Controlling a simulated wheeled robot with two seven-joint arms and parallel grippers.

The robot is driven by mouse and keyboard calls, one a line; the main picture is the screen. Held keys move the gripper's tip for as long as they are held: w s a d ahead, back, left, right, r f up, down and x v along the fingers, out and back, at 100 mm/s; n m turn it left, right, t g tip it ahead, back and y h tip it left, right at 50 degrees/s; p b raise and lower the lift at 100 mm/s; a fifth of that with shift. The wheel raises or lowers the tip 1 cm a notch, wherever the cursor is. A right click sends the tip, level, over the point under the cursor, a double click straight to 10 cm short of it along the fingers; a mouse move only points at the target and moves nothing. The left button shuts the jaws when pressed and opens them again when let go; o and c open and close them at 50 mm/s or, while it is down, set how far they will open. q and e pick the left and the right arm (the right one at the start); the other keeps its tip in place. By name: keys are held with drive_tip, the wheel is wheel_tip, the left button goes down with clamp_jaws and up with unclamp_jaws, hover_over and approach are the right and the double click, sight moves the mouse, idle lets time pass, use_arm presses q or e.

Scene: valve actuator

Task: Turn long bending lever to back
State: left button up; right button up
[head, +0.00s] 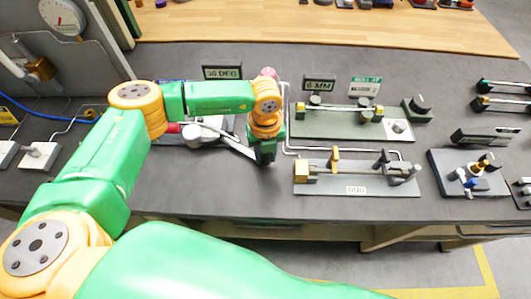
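A long silver lever (233,143) with a bend in it runs from a valve actuator (200,134) on the left of the dark bench toward the front right. My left gripper (266,160) points down at the lever's front right end. The gripper overlaps that end in the head view, so I cannot tell if they touch. Its fingertips are dark and small, and their opening is not clear. Part of the actuator is hidden behind my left arm. My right gripper is not in view.
A plate with a rod fixture (356,190) lies right of my gripper, with a green plate (310,128) behind it. Bare bench (220,185) lies in front of the lever.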

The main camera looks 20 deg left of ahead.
use_arm(q)
clamp_jaws()
idle(1.1)
